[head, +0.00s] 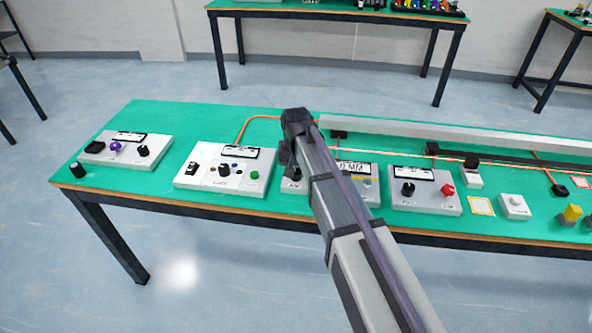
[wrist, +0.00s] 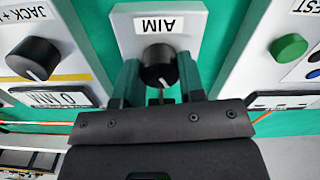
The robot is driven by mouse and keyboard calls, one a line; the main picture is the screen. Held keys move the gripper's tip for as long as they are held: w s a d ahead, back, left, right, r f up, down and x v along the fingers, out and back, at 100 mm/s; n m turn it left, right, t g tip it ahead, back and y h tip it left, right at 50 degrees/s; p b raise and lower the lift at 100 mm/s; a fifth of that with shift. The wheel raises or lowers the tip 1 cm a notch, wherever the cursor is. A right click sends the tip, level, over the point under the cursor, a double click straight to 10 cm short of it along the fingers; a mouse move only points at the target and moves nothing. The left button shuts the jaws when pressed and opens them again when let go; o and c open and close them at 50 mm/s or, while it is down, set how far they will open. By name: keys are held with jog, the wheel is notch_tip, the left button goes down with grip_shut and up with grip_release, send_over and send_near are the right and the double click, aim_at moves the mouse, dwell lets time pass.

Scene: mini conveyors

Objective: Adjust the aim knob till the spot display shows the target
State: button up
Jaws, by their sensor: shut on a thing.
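The aim knob (wrist: 158,68) is round and black with a white pointer mark. It stands on a small white box with an upside-down AIM label (wrist: 158,24) in the wrist view. My gripper (wrist: 158,84) has its two fingers on either side of the knob, shut on it. The pointer mark faces the lower part of the picture, toward my gripper's palm. In the head view my gripper (head: 294,168) is over the table, and my arm hides the knob. I cannot tell which display is the spot display, and no target reading is legible.
A jack knob (wrist: 34,58) with a 0 MM display (wrist: 50,98) sits close on the left in the wrist view. A green button (wrist: 288,47) is on the box at right. More control boxes, such as one with a red knob (head: 447,190), line the green table (head: 180,113).

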aim_at(296, 171)
jog(key=shift+n, duration=1.1)
jog(key=o, duration=0.9)
notch_tip(296, 171, up, 11)
jog(key=p, duration=1)
jog(key=shift+f+p, duration=0.15)
jog(key=shift+p, duration=0.25)
